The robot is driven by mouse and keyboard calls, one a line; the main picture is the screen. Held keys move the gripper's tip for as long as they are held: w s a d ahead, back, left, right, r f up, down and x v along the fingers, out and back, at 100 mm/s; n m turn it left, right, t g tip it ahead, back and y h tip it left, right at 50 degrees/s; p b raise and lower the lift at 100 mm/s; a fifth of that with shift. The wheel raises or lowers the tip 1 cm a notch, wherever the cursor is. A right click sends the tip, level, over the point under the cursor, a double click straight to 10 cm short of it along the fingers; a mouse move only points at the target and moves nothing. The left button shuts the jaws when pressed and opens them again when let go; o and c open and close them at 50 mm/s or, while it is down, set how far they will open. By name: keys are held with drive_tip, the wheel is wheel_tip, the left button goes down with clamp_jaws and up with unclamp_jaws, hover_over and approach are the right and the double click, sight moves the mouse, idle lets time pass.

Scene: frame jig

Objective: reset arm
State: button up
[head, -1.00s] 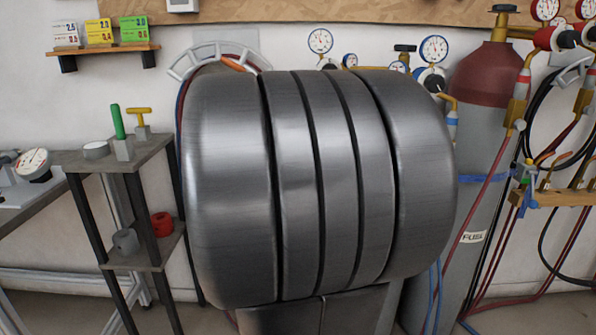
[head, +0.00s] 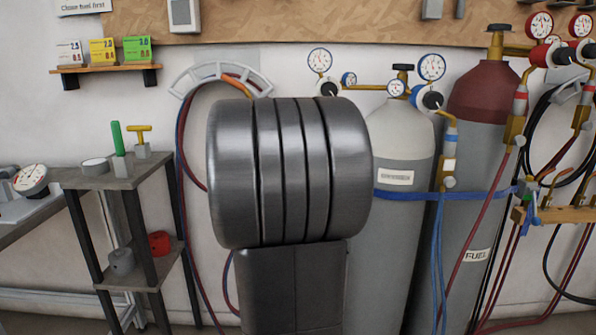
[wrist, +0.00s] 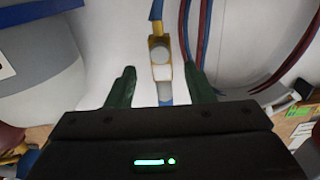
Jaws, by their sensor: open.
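My gripper (wrist: 162,90) shows in the wrist view, with two green fingers spread apart and nothing held between them. A brass and grey hose fitting (wrist: 160,55) with a blue band appears beyond the gap between the fingers; I cannot tell how far off it is. In the head view a large grey metal part of my own arm fills the middle and hides what is behind it. My gripper is not visible in the head view.
Grey cylinder (head: 398,155) and red-topped fuel cylinder (head: 483,95) stand at the right, with gauges and hoses. A card shelf (head: 105,70) is on the wall.

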drive_tip(key=shift+n, duration=0.3)
drive_tip(key=w, duration=0.5)
drive_tip(key=shift+w, duration=0.1)
drive_tip(key=shift+b, duration=0.35)
